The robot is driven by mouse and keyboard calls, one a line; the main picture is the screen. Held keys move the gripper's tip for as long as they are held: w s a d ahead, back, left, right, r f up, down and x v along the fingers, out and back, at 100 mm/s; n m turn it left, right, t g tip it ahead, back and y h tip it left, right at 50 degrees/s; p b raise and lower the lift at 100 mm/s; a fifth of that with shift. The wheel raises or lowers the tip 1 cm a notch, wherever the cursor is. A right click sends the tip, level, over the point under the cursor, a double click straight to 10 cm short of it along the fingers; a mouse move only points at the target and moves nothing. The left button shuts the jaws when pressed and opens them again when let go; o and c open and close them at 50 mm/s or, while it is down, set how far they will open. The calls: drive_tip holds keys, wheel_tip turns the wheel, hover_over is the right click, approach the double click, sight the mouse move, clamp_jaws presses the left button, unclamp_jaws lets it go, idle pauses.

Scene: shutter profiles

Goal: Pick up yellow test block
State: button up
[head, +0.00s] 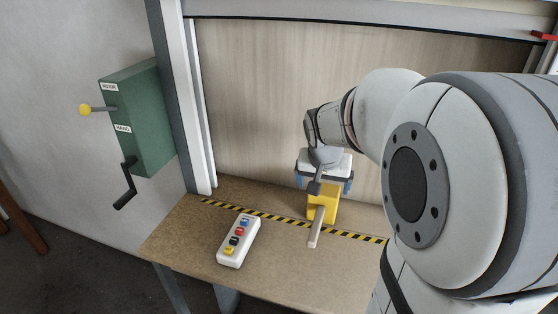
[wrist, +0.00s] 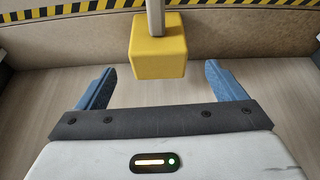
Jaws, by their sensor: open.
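The yellow test block (head: 322,203) stands on the wooden bench behind the striped tape, with a light grey bar (head: 315,228) reaching from it toward the front edge. In the wrist view the block (wrist: 158,58) is at the top centre, with the bar running up from it. My gripper (head: 323,186) is right above or around the block in the head view; its jaws partly cover the block's top. In the wrist view the blue fingers (wrist: 158,80) are spread wide, one on each side of the block, with gaps. Nothing is gripped.
A white control box (head: 239,241) with coloured buttons lies on the bench (head: 190,232) left of the block. Striped tape (head: 270,216) crosses the bench. A wooden shutter panel (head: 260,100) rises behind. A green box (head: 142,120) with a lever and crank hangs on the left wall.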

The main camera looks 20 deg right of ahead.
sight(324, 192)
drive_tip(key=shift+o, duration=0.7)
drive_tip(key=shift+w+d+f, duration=0.25)
drive_tip(key=shift+w+d, duration=0.25)
drive_tip(key=shift+d, duration=0.05)
drive_tip(key=shift+w+d+f+m, duration=0.15)
drive_tip(key=shift+f+m, duration=0.15)
drive_tip(key=x, duration=0.7)
drive_tip(key=shift+a, duration=0.2)
drive_tip(key=shift+c, duration=0.2)
drive_tip(key=shift+s, duration=0.25)
drive_tip(key=c, duration=1.1)
